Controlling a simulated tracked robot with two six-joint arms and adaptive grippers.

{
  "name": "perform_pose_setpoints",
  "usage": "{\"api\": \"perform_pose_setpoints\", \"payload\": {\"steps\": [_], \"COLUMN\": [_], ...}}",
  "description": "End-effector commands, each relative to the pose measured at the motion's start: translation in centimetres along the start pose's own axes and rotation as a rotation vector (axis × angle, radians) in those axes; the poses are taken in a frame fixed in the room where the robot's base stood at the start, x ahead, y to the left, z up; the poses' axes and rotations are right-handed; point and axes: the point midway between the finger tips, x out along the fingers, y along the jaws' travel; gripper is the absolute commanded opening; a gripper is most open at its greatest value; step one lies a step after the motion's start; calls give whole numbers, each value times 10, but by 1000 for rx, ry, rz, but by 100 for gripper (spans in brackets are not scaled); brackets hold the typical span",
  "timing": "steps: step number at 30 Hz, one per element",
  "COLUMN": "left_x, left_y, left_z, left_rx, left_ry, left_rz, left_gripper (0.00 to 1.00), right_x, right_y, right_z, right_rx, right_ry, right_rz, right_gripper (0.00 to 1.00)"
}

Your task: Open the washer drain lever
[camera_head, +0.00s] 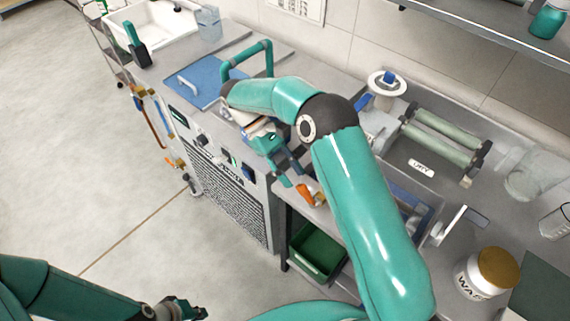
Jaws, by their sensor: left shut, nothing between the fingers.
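The washer (229,195) is a grey cabinet with a louvred front, small panel controls and a blue lid (205,88) on top. On its left side are brass and orange pipe fittings with a blue part. A small orange-brass fitting (176,163) low on that side may be the drain lever; its setting is too small to tell. My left gripper (187,311) is shut and empty at the bottom edge, well below the washer. My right gripper (292,172) is in front of the washer's right end, close to an orange object (311,194); whether they touch is unclear, and so is its opening.
A white sink (153,23) and a clear beaker (208,22) stand at the back left. A green bin (317,252) sits under the bench. Rollers (440,140) and a jar with a tan lid (497,268) are on the right. The floor left of the washer is clear.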

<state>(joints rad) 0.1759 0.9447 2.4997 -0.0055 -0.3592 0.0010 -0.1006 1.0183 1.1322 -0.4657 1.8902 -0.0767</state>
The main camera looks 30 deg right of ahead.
Motion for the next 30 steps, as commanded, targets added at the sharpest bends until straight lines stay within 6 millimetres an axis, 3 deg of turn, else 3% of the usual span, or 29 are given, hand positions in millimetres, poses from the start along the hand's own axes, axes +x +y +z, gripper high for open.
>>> {"api": "perform_pose_setpoints", "payload": {"steps": [9, 30], "left_x": [0, 1], "left_y": [0, 0], "left_z": [0, 0], "left_rx": [0, 0], "left_ry": [0, 0], "left_rz": [0, 0], "left_gripper": [0, 0], "right_x": [-24, -25], "right_y": [0, 1], "right_z": [0, 1], "right_rx": [1, 3], "right_ry": [0, 0], "right_rz": [0, -2], "right_gripper": [38, 38]}}
